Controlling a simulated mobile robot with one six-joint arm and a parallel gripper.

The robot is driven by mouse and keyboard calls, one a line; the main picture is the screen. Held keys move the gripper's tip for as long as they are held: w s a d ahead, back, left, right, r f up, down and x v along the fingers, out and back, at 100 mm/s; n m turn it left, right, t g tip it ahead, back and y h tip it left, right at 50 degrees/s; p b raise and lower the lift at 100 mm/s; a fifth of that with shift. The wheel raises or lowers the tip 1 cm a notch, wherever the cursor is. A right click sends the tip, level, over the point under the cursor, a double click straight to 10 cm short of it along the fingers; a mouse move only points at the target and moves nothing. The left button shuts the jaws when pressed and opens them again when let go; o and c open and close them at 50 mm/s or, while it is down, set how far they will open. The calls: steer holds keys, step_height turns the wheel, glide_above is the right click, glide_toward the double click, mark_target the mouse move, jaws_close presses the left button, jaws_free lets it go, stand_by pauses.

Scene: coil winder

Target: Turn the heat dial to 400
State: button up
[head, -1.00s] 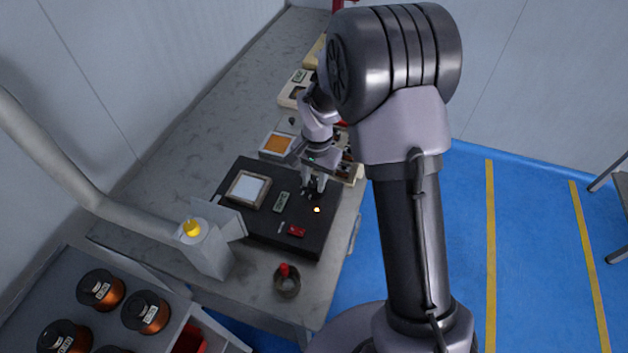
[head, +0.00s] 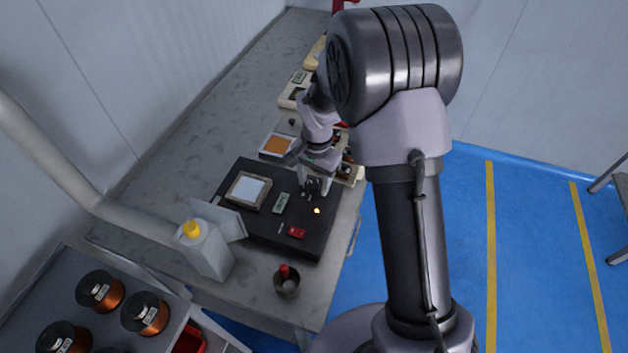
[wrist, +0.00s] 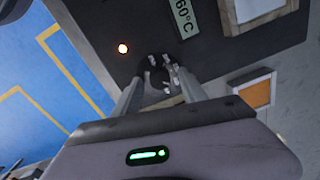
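The heat dial (wrist: 158,84) is a small dark knob on the black hot-plate unit (head: 262,234). My gripper (head: 314,188) points down at it near the unit's right edge. In the wrist view my gripper (wrist: 160,75) has a fingertip on each side of the dial and looks shut on it. The fingers hide much of the dial, and its pointer cannot be made out. A display (wrist: 184,18) beside it shows "60°C", cut off at the frame's top edge. The display (head: 282,203) is too small to read in the head view.
A lit orange lamp (head: 317,211) and a red switch (head: 297,232) are on the unit near the dial. A pale square plate (head: 249,190) lies to the left. A yellow-capped container (head: 205,251) and a small dark cup (head: 287,284) stand in front.

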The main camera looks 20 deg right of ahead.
mark_target(317, 186)
step_height(317, 186, up, 18)
steer(key=p, duration=0.6)
steer(key=shift+s+d+f, duration=0.25)
steer(key=shift+s+d, duration=0.05)
